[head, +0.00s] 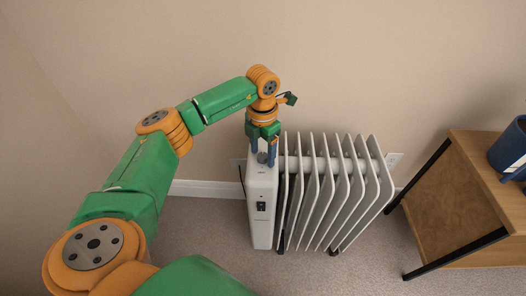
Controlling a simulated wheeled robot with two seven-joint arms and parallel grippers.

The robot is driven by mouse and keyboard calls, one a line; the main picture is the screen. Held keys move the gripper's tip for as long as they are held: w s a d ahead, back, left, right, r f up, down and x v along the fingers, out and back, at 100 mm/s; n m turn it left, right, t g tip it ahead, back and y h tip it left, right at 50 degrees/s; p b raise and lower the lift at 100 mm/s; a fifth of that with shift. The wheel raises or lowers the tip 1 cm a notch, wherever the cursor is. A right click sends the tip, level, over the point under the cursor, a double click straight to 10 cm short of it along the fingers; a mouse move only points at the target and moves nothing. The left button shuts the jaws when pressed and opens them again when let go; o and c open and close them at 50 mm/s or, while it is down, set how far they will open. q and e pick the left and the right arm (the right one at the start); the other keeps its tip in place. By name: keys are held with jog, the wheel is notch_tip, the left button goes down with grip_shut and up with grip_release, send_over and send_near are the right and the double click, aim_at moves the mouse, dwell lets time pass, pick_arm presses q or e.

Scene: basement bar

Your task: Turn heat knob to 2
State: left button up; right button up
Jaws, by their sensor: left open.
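A white oil-filled radiator heater (262,222) stands upright on the floor near the wall, with several fins to the right of its control end. My left gripper (264,160) points down over the top of the control end. It is open, with its fingers around or just above a small grey knob (262,157) there. I cannot tell whether the fingers touch the knob. The knob's markings and setting are too small and too covered to read. A dark switch panel (261,206) shows on the heater's front face. My right gripper is not in view.
A wooden side table (462,195) with dark metal legs stands at the right, with a dark blue container (508,150) on top. A dark cord hangs at the heater's left. Carpet in front of the heater is clear.

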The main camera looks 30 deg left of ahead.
pick_arm(q)
jog(key=shift+c, duration=1.2)
grip_shut()
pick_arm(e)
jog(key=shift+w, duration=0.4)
